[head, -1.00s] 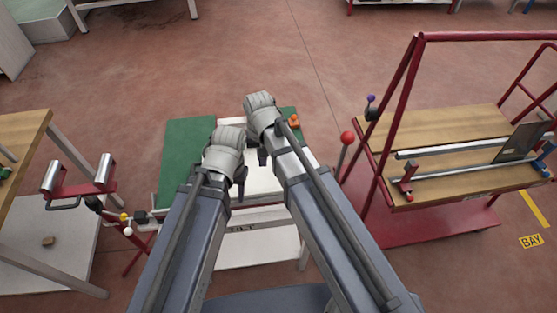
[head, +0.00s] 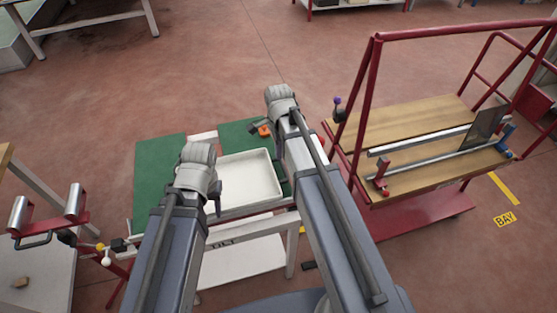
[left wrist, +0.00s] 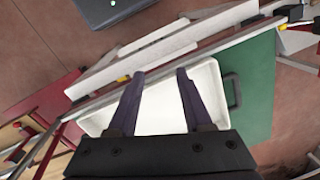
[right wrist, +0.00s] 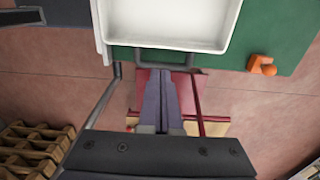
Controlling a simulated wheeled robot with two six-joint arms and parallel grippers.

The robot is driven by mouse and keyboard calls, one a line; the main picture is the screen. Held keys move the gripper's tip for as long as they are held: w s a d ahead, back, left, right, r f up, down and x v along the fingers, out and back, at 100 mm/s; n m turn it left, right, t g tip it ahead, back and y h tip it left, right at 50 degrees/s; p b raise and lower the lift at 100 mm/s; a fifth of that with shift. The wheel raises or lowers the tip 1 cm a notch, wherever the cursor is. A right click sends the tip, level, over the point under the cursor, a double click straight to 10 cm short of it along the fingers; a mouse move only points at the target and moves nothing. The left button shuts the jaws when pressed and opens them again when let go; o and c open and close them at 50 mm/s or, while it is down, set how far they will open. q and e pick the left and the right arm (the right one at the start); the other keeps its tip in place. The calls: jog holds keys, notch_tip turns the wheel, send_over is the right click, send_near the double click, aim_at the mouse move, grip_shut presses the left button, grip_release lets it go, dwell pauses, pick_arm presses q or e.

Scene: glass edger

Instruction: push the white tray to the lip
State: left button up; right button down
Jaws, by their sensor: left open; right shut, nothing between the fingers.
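The white tray (head: 245,178) is shallow and rectangular and lies on the green table top (head: 160,165). Its left part is hidden in the head view by my left gripper (head: 214,200). In the left wrist view my left gripper (left wrist: 158,72) is open, its two fingers apart over the tray (left wrist: 160,112), with nothing between them. A grey handle (left wrist: 233,90) sits at one tray end. My right gripper (right wrist: 161,72) is shut and empty, just outside the tray's other end, close to a grey handle (right wrist: 163,62); contact cannot be told. A rail (head: 255,210) runs along the table's near edge.
An orange item (head: 264,131) lies on the green top beyond the tray. A red trolley (head: 410,215) with wooden shelves stands at the right. A red roller stand (head: 50,222) is at the left. A white panel marked TILT (head: 245,255) is below the table's front.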

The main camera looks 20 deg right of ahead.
aim_at(284, 170)
pick_arm(q)
notch_tip(284, 170, down, 10)
jog(key=b, duration=0.9)
jog(key=shift+r, duration=0.1)
pick_arm(e)
notch_tip(284, 170, down, 10)
jog(key=shift+r, duration=0.1)
jog(key=shift+d, duration=1.1)
pick_arm(q)
jog(key=shift+r, duration=0.25)
pick_arm(e)
jog(key=shift+r, duration=0.2)
